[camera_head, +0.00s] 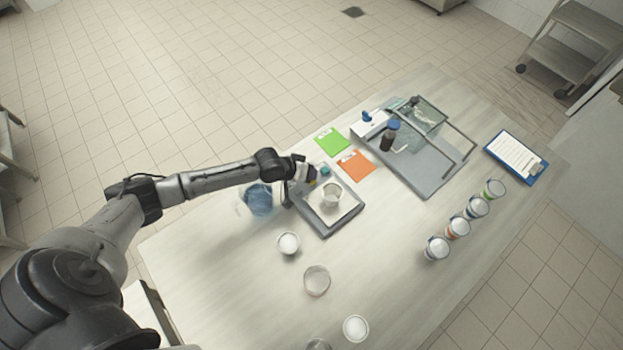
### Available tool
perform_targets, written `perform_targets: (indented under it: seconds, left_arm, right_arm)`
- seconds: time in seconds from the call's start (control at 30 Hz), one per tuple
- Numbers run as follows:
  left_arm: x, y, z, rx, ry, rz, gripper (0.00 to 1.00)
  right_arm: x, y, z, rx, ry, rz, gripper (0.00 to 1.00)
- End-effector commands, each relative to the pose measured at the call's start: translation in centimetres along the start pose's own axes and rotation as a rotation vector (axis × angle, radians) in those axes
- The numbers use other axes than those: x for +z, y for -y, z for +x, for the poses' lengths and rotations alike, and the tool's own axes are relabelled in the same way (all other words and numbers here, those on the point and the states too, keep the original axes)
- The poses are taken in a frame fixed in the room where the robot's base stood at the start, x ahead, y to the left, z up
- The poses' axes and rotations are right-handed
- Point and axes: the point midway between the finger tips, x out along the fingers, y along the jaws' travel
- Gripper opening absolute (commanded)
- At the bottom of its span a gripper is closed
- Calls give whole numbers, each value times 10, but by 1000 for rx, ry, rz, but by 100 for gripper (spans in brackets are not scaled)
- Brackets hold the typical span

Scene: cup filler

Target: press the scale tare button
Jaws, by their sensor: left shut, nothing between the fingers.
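The scale (349,213) is a dark grey, square-edged unit with a light plate, standing near the middle of the table. A clear cup (332,194) stands on its plate. My left gripper (314,174) is at the scale's far left edge, shut and empty, with its tips low over that edge. A small teal item (325,170) shows just beside the tips. The tare button cannot be made out; the gripper may cover it. Whether the fingertips touch the scale cannot be told. My right gripper is not in view.
A blue-tinted clear vessel (260,200) stands close beside my left wrist. Green (331,142) and orange (356,165) cards lie behind the scale. A filling station (425,165), a clipboard (516,156) and several lidded cups (457,227) are on the right. A white-topped cup (288,243) stands in front.

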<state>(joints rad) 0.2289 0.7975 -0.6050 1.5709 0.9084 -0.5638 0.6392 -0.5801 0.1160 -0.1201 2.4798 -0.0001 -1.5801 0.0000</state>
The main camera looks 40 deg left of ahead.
Motion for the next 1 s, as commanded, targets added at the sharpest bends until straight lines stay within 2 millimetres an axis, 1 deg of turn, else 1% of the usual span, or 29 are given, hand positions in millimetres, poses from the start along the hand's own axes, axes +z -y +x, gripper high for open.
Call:
perform_targets:
  seconds: [0.4,1.0]
  left_arm:
    - [2,2,3,0,0,0,0]
    - [5,5,7,-1,1,0,0]
  right_arm:
    - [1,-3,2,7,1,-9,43]
    - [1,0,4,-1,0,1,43]
